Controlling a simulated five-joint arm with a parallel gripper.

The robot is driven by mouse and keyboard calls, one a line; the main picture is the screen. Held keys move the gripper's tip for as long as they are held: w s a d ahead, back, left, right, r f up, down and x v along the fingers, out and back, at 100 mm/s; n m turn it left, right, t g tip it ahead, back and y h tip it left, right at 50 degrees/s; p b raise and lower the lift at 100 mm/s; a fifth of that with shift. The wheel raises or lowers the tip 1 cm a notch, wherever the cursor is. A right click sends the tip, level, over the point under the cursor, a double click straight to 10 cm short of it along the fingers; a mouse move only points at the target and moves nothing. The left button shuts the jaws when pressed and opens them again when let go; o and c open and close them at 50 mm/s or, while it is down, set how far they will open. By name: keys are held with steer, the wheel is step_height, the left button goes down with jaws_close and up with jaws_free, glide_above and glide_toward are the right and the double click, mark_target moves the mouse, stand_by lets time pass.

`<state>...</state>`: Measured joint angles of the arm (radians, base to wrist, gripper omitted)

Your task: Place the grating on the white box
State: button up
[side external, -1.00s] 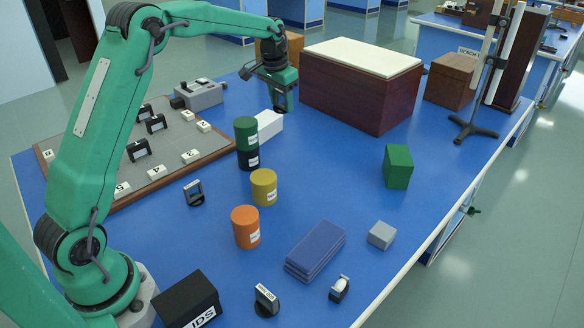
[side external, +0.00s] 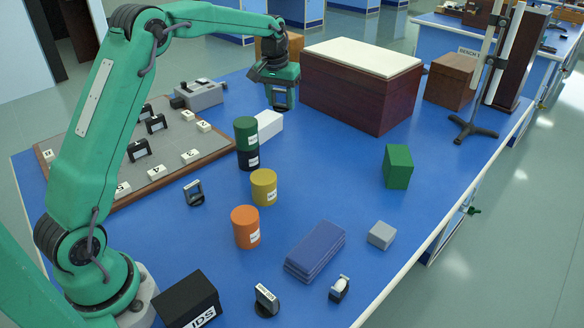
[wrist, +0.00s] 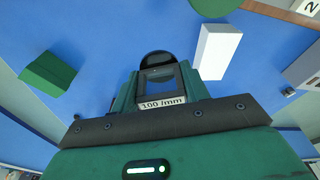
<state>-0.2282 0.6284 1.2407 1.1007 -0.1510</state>
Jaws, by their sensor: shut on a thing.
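My gripper (side external: 280,88) is shut on a grating, a dark-framed piece with a grey window and a rounded dark base. In the wrist view the grating (wrist: 161,80) sits between the fingers with a "100 /mm" label facing the camera. In the side view the held grating (side external: 279,98) hangs above the table, behind the white box. The white box (side external: 269,125) lies on the blue table beside the stacked green and black cans. It also shows in the wrist view (wrist: 215,52), to the right of the grating and apart from it.
The green can (side external: 246,133) on the black one stands close in front of the white box. A large dark-red box (side external: 362,98) with a pale top is to the right. Several gratings stand on a grey numbered board (side external: 165,160) at left. A green block (side external: 398,167) stands farther right.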

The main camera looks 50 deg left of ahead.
steer(key=shift+a, duration=0.1)
glide_above(262, 126)
steer(key=f, duration=0.7)
steer(key=shift+s, duration=0.2)
steer(key=shift+f, duration=2)
steer(key=shift+f, duration=0.1)
steer(key=o, duration=1.1)
